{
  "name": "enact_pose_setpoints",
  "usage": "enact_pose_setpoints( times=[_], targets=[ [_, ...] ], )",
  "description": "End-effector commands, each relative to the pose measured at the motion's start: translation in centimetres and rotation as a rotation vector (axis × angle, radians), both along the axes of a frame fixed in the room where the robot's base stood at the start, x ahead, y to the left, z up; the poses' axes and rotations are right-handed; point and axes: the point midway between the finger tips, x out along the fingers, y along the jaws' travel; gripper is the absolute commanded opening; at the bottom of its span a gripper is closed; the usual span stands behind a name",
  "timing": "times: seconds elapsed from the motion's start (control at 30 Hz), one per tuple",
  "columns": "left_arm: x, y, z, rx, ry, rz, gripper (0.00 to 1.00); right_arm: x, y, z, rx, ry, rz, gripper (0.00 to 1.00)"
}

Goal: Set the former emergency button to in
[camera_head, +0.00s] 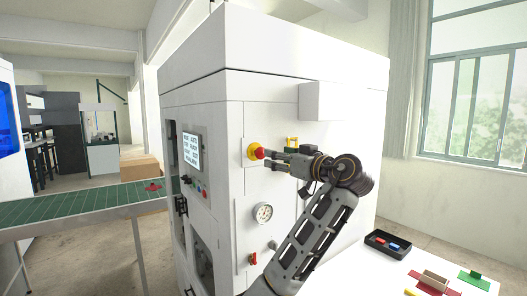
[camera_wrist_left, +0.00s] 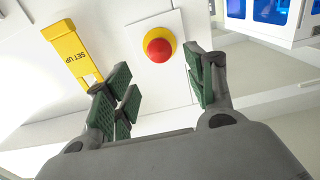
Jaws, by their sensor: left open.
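The emergency button (camera_head: 257,152) is a red mushroom head on a yellow ring, on the side of the white box former (camera_head: 225,130). In the left wrist view the red button head (camera_wrist_left: 159,49) shows whole, with its yellow collar on a white plate. My left gripper (camera_head: 272,158) is beside the button at close range in the head view. In the wrist view its green-padded fingers (camera_wrist_left: 163,88) are spread and empty, with the button beyond the gap between them. I cannot tell whether the button is in or out, or whether a finger touches it. My right gripper is not in view.
A yellow SET UP tag (camera_wrist_left: 70,52) is beside the button. A gauge (camera_head: 263,212) is below it, and a screen panel (camera_head: 191,150) is on the adjoining face. A green conveyor (camera_head: 80,204) runs at the left. A black tray (camera_head: 388,243) sits on the table at right.

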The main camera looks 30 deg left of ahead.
Motion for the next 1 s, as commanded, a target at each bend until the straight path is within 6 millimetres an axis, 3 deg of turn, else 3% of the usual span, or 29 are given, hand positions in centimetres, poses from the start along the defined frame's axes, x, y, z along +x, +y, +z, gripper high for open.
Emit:
enact_pose_setpoints(
  times=[0.6, 1.0],
  targets=[
    [2.9, 7.0, 0.1, 0.001, 0.002, 0.002, 0.55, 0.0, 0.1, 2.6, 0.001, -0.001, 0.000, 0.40],
    [3.3, 7.9, 0.0, 0.000, 0.000, 0.000, 0.55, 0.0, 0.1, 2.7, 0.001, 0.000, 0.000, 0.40]
  ],
)
